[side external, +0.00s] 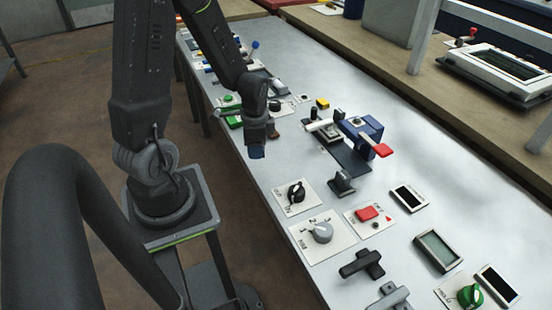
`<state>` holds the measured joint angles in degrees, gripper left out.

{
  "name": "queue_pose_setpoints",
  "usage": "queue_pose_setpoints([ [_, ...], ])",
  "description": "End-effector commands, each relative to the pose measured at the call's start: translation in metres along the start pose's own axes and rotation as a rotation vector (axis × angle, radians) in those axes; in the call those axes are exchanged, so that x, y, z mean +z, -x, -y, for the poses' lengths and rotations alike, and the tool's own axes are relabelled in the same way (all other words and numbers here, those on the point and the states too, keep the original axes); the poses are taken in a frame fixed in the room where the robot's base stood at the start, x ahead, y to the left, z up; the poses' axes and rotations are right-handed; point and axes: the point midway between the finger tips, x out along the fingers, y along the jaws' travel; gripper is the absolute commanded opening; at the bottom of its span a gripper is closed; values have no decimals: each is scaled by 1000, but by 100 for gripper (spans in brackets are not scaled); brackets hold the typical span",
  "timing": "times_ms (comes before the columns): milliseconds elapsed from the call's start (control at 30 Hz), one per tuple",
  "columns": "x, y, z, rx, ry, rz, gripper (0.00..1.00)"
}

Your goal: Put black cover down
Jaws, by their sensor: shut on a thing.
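My gripper (257,143) hangs pointing down over the near left edge of the table (400,165). It is shut on a small dark blue piece (257,153) at its tip. The piece is small in view, and I cannot tell whether it is the black cover. A dark flat plate (347,155) lies on the table to the right of my gripper, beneath a blue clamp-like block (360,129) with a red handle (376,147). No other thing is clearly recognisable as a black cover.
A black knob panel (296,196), a grey knob panel (322,232), a red button panel (367,214) and a small dark block (341,184) stand right of my gripper. Black handles (362,265) and screens (437,251) are nearer. Green parts (229,101) lie behind. Bare table lies at right.

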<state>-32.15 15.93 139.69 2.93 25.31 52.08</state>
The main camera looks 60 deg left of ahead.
Motion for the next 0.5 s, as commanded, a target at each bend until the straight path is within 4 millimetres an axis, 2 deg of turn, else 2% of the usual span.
queue_pose_setpoints([
  [33, -11, -7, -5, 3, -9, 2, 26],
  [200, -36, -22, -14, 1, -4, 1, 26],
  [367, -44, -28, -17, 0, 1, 1, 26],
  [500, -44, -45, -18, 3, 3, 3, 26],
])
